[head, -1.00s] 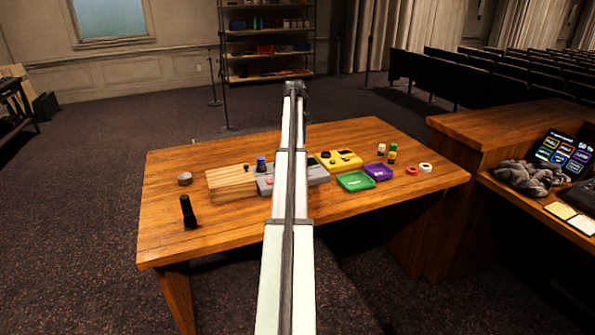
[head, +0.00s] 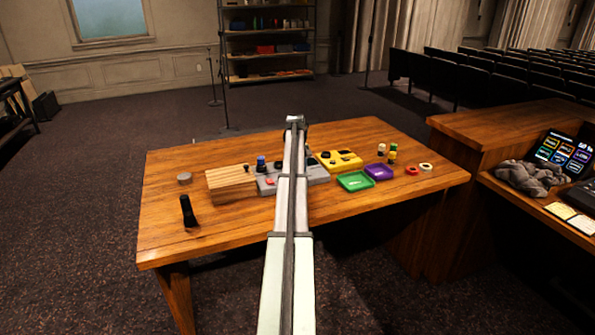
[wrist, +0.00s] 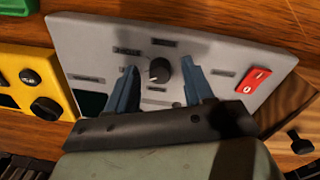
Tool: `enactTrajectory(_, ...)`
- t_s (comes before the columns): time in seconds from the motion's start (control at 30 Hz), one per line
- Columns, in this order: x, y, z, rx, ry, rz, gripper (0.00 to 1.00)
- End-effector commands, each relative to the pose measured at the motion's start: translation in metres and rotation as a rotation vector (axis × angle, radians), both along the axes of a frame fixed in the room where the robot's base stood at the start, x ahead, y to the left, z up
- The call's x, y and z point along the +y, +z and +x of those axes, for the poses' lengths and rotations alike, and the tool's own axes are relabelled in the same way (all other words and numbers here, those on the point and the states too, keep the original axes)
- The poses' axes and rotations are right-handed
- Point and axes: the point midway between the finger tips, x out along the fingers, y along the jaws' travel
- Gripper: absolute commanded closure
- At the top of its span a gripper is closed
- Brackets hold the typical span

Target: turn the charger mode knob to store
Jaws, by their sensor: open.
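A grey charger panel (wrist: 90,35) fills the middle of the wrist view. It bears a round dark knob (wrist: 159,70) with a light pointer mark, ringed by small dark labels too blurred to read surely. My gripper (wrist: 160,64) is open, with one blue finger left and one right of the knob in the picture. I cannot tell whether either finger touches it. A red rocker switch (wrist: 253,80) is on the panel's right. In the head view the grey panel (head: 265,187) lies on the table, partly hidden by my arm, and my fingers are not visible.
A yellow box (head: 340,160) with black knobs stands right of the panel in the head view. A wooden block (head: 231,180) and black upright object (head: 187,210) are left. The table's front is clear.

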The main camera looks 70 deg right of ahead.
Motion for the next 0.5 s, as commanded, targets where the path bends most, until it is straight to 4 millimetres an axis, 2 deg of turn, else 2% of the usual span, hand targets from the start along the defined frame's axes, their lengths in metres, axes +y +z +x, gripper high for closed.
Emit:
enactTrajectory(0.33,-0.0002,-0.0027,-0.0001,0.000,0.000,0.000,0.48)
enactTrajectory(0.5,-0.0002,-0.0026,-0.0001,0.000,0.000,0.000,0.64)
